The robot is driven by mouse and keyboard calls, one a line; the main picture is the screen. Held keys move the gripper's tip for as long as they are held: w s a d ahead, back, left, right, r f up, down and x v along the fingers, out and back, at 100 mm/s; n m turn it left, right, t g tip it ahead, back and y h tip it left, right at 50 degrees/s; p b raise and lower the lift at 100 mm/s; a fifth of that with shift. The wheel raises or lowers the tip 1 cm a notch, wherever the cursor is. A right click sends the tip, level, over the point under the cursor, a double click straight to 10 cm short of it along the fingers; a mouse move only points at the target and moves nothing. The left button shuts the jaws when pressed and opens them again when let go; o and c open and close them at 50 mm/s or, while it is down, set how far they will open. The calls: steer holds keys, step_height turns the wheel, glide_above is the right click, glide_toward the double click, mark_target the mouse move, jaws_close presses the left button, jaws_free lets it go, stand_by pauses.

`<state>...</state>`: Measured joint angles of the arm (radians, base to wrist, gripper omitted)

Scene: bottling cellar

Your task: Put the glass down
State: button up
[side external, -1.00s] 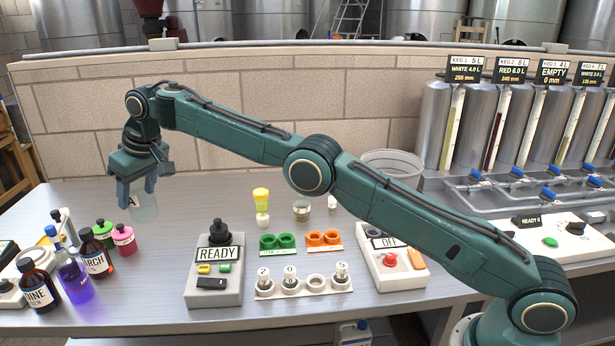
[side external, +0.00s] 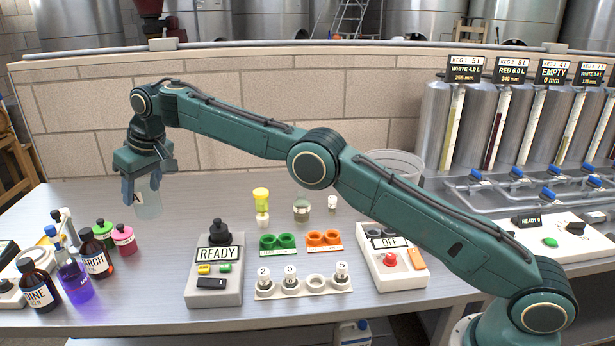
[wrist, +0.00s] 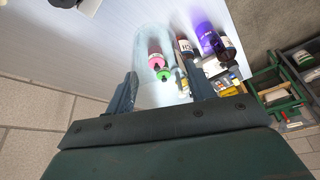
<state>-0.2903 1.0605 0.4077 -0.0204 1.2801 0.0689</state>
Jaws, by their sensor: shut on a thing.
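My gripper points down and is shut on the glass. The side view does not clearly show whether the glass's base touches the bench top (side external: 185,215). In the wrist view the glass (wrist: 150,36) is a faint see-through shape beyond the fingers of my gripper (wrist: 161,82).
Bare bench lies around the glass.

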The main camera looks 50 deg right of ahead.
steer(key=s+d+r+m+h, duration=0.15)
steer(key=d+m, duration=0.35)
steer(key=d, duration=0.6)
steer(key=s+d+m+h, duration=0.3)
steer(key=d+m, duration=0.3)
steer(key=d, duration=0.6)
steer(key=s+d+m+g+h, duration=0.25)
steer(key=s+d+m, duration=0.55)
steer(key=s+d, duration=0.55)
steer(key=s+d+m+g+y, duration=0.1)
steer(key=s+d+m+g, duration=0.1)
steer(key=s+d+m, duration=0.45)
steer(key=s+d+m+g+y, duration=0.1)
steer(key=s+d+m+g, duration=0.2)
steer(key=s, duration=0.6)
steer(key=s+d+f+m+g+y, duration=0.1)
steer(key=s+m+y, duration=0.2)
steer(key=s+m, duration=1.2)
steer(key=s+f+n, duration=0.2)
steer(key=f+n, duration=0.1)
steer(key=f, duration=0.5)
steer(key=s+f+n, duration=0.3)
steer(key=f, duration=0.5)
steer(key=shift+s+f, duration=0.25)
steer(key=shift+s, duration=0.1)
steer(key=shift+f, duration=1.9)
